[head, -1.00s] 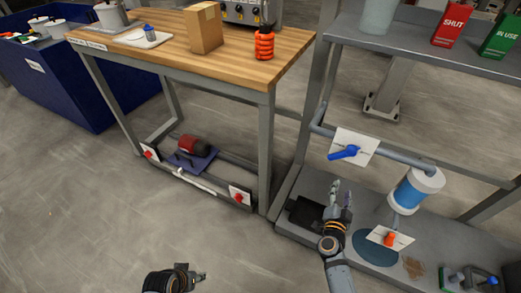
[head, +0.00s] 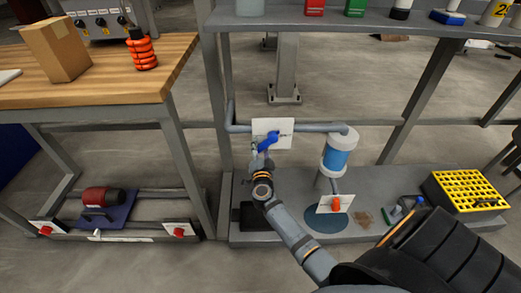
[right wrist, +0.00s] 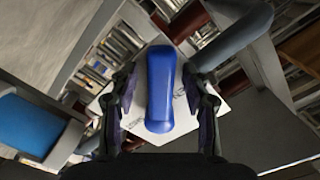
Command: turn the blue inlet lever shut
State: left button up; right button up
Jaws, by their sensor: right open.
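The blue inlet lever (head: 268,141) sits on a white plate (head: 284,127) on the grey pipe, left of the filter. In the head view it points down and to the left. My right gripper (head: 261,158) is just below the lever's free end. In the right wrist view the lever (right wrist: 160,90) stands between the two open fingers of the right gripper (right wrist: 160,115), with a gap on each side. The plate shows behind it, its lettering too small to read. My left gripper is not in view.
The blue-and-white filter (head: 337,150) stands right of the lever. Below it is an orange lever (head: 336,204) on another white plate. The grey shelf (head: 380,28) runs above. A yellow rack (head: 465,190) stands far right.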

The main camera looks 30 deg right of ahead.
jog(key=shift+w+d, duration=0.1)
jog(key=shift+w, duration=0.1)
jog(key=shift+c, duration=0.3)
grip_shut()
